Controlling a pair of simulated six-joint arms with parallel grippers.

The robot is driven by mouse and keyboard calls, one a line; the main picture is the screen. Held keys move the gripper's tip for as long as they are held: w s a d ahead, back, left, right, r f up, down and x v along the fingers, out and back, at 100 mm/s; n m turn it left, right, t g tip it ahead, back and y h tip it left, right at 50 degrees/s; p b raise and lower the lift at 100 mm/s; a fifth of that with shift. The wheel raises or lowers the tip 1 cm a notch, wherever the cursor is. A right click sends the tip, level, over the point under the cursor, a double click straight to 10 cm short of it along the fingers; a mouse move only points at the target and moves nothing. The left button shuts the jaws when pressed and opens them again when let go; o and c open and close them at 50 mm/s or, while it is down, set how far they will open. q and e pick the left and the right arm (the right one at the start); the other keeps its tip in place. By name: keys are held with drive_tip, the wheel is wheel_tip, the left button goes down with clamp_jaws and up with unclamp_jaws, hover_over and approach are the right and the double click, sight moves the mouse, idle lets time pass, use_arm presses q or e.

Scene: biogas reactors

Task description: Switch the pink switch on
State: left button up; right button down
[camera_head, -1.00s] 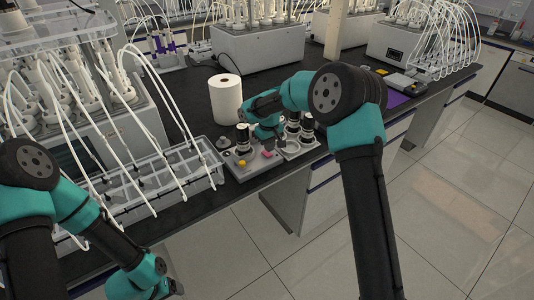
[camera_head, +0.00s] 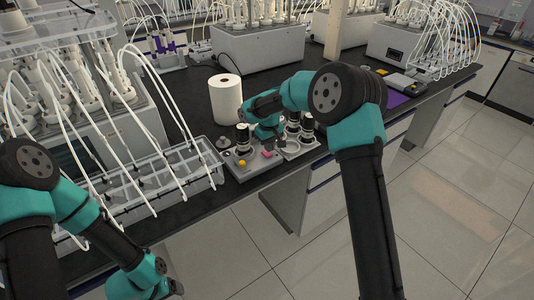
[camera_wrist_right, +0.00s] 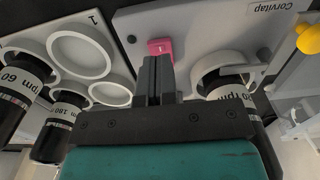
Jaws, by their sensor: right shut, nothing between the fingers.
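The pink switch (camera_head: 267,153) sits on a grey plate (camera_head: 232,169) near the front edge of the black bench. In the right wrist view the switch (camera_wrist_right: 160,47) shows a small mark on its face, just beyond my fingertips. My right gripper (camera_wrist_right: 157,62) is shut and empty, with its fingertips at the near side of the switch; I cannot tell whether they touch it. In the head view my right gripper (camera_head: 279,143) is small, beside the switch. My left gripper (camera_head: 175,287) is low at the left, away from the plate, and its jaws are not clear.
Black-capped bottles (camera_head: 243,138) stand on the plate and in a white ring holder (camera_head: 292,154) beside it. A yellow knob (camera_head: 242,163) is on the plate. A paper roll (camera_head: 226,99) stands behind. A clear tray with tubes (camera_head: 150,200) is left.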

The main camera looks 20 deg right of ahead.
sight(269, 155)
drive_tip(key=shift+f, duration=1.25)
idle(1.2)
drive_tip(key=shift+r, duration=3.55)
drive_tip(key=shift+f, duration=0.1)
